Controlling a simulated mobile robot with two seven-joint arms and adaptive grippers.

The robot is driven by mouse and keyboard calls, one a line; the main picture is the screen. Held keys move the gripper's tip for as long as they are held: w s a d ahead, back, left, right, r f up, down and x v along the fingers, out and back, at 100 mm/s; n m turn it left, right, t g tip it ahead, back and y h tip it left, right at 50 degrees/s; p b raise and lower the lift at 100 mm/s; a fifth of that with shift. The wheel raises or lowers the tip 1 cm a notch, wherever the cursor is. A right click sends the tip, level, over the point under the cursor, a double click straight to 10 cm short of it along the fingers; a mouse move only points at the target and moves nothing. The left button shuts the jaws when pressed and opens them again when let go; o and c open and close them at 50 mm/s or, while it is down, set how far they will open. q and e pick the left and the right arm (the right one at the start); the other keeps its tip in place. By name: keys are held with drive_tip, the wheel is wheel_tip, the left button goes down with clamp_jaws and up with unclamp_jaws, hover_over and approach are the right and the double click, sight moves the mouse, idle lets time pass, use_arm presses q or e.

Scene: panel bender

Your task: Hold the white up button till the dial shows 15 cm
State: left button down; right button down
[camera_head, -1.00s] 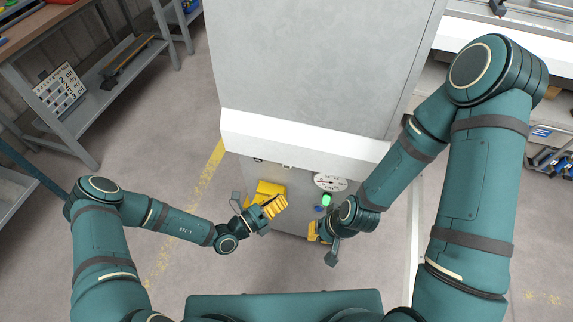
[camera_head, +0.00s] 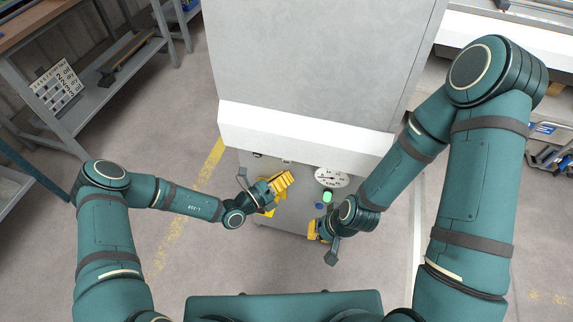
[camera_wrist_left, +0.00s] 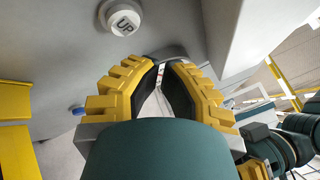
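The white up button (camera_wrist_left: 125,22), a round cap marked UP, shows at the top of the left wrist view on a grey panel. My left gripper (camera_wrist_left: 164,64) has its yellow fingers drawn together, with tips nearly meeting below and right of the button, apart from it in the picture. In the head view my left gripper (camera_head: 285,180) is at the machine front, left of the dial. I cannot make out the button there. The round white dial (camera_head: 331,177) faces up, but its reading is too small to tell. My right gripper (camera_head: 322,232) is below the dial; its fingers are mostly hidden.
A green button (camera_head: 327,197) and a blue button (camera_head: 319,205) sit under the dial. The grey machine cabinet (camera_head: 310,60) with its white ledge (camera_head: 300,135) stands directly ahead. A workbench with shelves (camera_head: 95,105) is at the left. The floor at left is clear.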

use_arm(q)
drive_tip(key=shift+w+d, duration=0.2)
drive_tip(key=shift+w, duration=0.3)
drive_tip(key=shift+w+d, duration=0.15)
drive_tip(key=shift+w, duration=0.3)
drive_tip(key=shift+w, duration=0.1)
idle(0.8)
drive_tip(key=shift+w+d, duration=0.1)
drive_tip(key=shift+w, duration=0.2)
drive_tip(key=shift+w+d+b, duration=0.15)
drive_tip(key=shift+w+b, duration=0.2)
drive_tip(key=shift+w, duration=0.1)
idle(0.6)
drive_tip(key=shift+s+r, duration=0.1)
drive_tip(key=shift+s, duration=0.05)
idle(2.7)
drive_tip(key=shift+s+a+p, duration=0.3)
drive_tip(key=shift+s+p, duration=0.3)
drive_tip(key=shift+s, duration=0.1)
drive_tip(key=shift+s, duration=0.15)
drive_tip(key=shift+s+a+p, duration=0.25)
drive_tip(key=shift+s+p, duration=0.2)
drive_tip(key=shift+s, duration=0.3)
drive_tip(key=shift+s+a+p, duration=0.25)
drive_tip(key=shift+s+p, duration=0.25)
drive_tip(key=shift+s, duration=0.25)
drive_tip(key=shift+s+a+p, duration=0.25)
drive_tip(key=shift+s+p, duration=0.2)
drive_tip(key=shift+s, duration=0.3)
